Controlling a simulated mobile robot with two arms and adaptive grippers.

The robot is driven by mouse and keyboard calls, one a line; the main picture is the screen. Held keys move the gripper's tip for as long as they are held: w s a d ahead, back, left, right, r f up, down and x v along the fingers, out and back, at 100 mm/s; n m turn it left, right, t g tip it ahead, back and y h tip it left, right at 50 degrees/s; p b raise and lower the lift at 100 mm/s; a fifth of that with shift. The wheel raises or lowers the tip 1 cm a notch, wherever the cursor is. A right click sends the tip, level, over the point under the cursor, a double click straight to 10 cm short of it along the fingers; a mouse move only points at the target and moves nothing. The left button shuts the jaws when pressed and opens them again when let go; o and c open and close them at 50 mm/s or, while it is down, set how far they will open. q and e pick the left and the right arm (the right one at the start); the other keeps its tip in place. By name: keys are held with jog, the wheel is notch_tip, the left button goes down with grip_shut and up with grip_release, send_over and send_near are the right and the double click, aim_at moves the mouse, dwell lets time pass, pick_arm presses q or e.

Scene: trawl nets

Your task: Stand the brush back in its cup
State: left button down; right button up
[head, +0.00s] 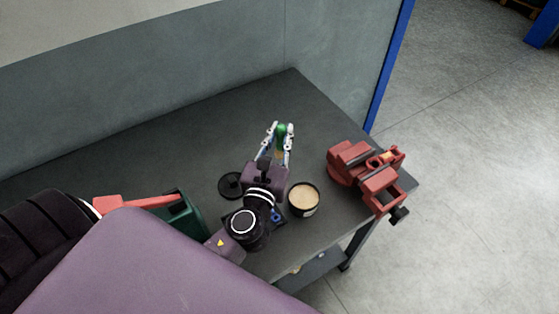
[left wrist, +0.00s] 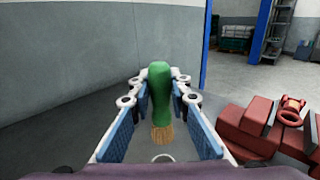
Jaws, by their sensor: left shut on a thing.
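My left gripper (head: 278,140) is shut on the brush (head: 281,130), above the far part of the bench. In the left wrist view, the brush's thick green handle (left wrist: 160,90) stands up between the blue finger pads, with straw-coloured bristles (left wrist: 162,134) at its lower end. A round, dark-sided tub (head: 304,198) with a beige top or filling stands nearer, just right of my left arm. I cannot tell whether it is the cup. A pale curved edge shows below the bristles in the left wrist view; I cannot tell what it is. My right gripper is not in view.
A red vise (head: 367,173) sits at the bench's right end. A black disc (head: 231,186) lies left of my arm, and a green box (head: 183,216) with a red part stands farther left. The dark bench top (head: 190,135) is clear at the back left, before a grey wall.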

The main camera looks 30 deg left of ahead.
aim_at(280, 158)
pick_arm(q)
jog(key=f+b, duration=0.1)
jog(key=f, duration=0.4)
jog(key=shift+a+f, duration=0.1)
jog(key=shift+a, duration=0.1)
jog(key=shift+f, duration=0.2)
notch_tip(280, 158, down, 4)
jog(key=shift+f+b, duration=0.1)
jog(key=shift+b, duration=0.55)
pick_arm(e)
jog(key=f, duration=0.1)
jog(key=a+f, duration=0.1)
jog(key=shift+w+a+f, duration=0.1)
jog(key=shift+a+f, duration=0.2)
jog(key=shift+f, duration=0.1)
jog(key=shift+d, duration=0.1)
pick_arm(q)
jog(key=c, duration=2.3)
grip_release()
jog(key=shift+f, duration=0.15)
jog(key=o, duration=0.5)
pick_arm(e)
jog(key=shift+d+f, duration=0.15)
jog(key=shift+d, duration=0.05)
